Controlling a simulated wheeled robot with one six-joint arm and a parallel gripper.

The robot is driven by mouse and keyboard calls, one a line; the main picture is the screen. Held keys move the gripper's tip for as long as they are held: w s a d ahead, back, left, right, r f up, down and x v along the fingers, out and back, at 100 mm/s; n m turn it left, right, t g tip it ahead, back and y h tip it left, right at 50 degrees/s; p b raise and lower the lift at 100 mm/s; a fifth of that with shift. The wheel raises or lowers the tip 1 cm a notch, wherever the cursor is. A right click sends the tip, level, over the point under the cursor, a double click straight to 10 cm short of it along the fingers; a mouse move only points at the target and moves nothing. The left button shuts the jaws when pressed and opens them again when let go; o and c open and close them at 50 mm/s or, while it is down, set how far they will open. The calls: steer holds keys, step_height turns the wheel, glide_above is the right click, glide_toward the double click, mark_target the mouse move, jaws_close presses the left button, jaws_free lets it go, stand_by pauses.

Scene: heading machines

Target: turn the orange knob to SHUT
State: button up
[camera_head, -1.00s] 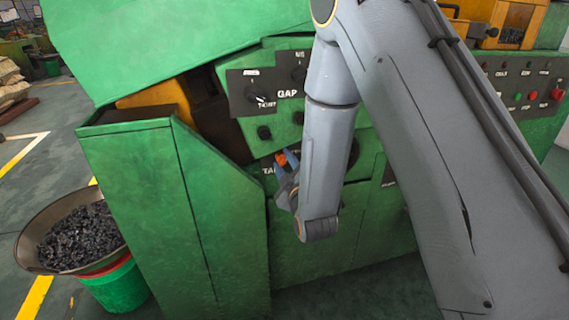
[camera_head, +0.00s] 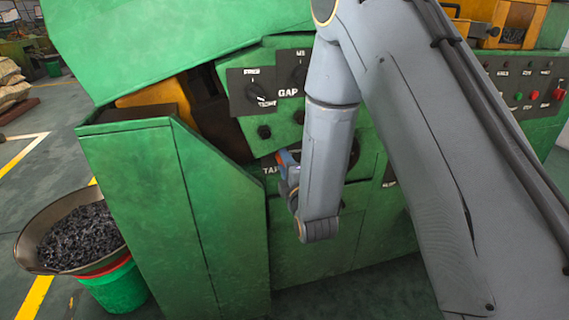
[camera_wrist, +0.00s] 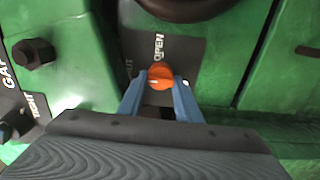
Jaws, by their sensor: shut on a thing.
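The orange knob (camera_wrist: 160,73) sits on a dark plate (camera_wrist: 188,56) on the green machine. The word OPEN is printed above it in the wrist view, and a partly hidden label ending in "UT" stands at its left. A small pale mark shows low on the knob's face. My gripper (camera_wrist: 160,84) is shut on the knob, one blue finger on each side. In the head view, my gripper (camera_head: 287,168) is at the machine's front panel, and only a sliver of orange shows beside it.
A black bolt-like knob (camera_wrist: 34,53) stands out left of the plate in the wrist view. A dark round part (camera_wrist: 186,6) lies above it. In the head view, a green guard (camera_head: 170,210) juts forward at left, beside a bowl of dark pieces (camera_head: 80,238).

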stand_by(0.4)
steer(key=o, duration=1)
steer(key=shift+o, duration=0.2)
steer(key=v, duration=0.7)
steer(key=shift+s+b, duration=0.4)
steer(key=shift+b, duration=0.05)
steer(key=shift+d, duration=0.2)
